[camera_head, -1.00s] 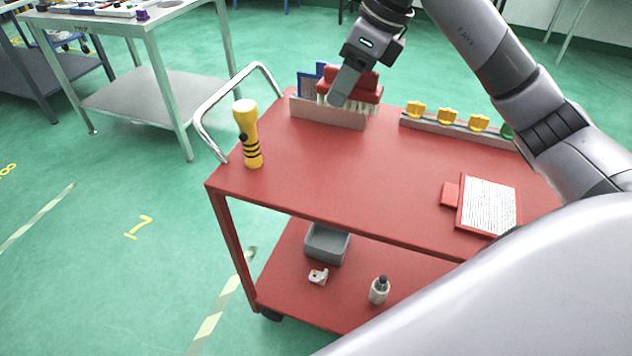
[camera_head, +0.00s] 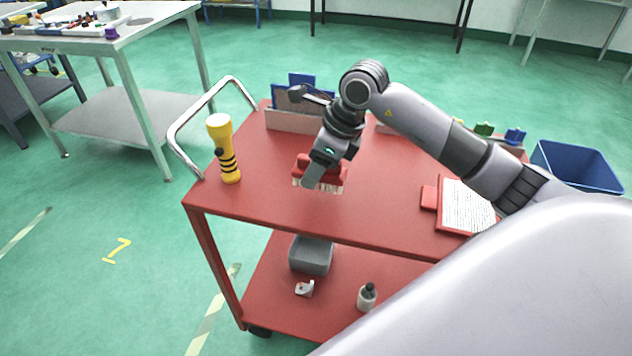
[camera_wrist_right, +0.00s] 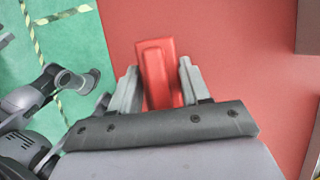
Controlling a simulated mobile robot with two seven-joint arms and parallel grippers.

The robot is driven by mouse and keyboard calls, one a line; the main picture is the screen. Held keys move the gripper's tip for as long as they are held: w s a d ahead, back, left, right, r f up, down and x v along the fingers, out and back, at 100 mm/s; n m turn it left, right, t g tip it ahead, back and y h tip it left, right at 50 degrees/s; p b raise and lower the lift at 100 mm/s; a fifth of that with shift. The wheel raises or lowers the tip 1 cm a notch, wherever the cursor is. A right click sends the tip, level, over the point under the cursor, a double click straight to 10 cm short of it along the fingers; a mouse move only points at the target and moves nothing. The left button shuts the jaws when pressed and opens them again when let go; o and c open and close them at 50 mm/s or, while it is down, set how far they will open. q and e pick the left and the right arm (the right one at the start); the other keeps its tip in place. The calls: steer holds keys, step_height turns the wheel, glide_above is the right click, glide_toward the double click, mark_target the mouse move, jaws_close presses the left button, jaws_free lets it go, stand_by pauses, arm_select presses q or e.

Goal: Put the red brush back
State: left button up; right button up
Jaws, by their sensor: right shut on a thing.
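The red brush (camera_head: 335,172), with pale bristles pointing down, is in my right gripper (camera_head: 313,177) over the left part of the red cart top (camera_head: 380,205). In the right wrist view, the brush's red body (camera_wrist_right: 158,70) sits between the two fingers of my right gripper (camera_wrist_right: 159,82), which is shut on it. I cannot tell whether the bristles touch the cart top. A low, pale holder (camera_head: 292,120) stands at the cart's back edge behind the brush, with a blue item (camera_head: 301,80) in it. My right arm partly hides the holder. My left gripper is not in view.
A yellow torch (camera_head: 223,150) stands upright left of the brush. A red clipboard with paper (camera_head: 467,205) lies at the right. A rack with coloured pieces (camera_head: 484,128) is at the back right. A blue bin (camera_head: 578,168) is beyond. The front middle top is clear.

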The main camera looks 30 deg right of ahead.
step_height(320, 180, down, 4)
steer(key=shift+f, duration=0.1)
steer(key=shift+f, duration=0.15)
steer(key=o, duration=1)
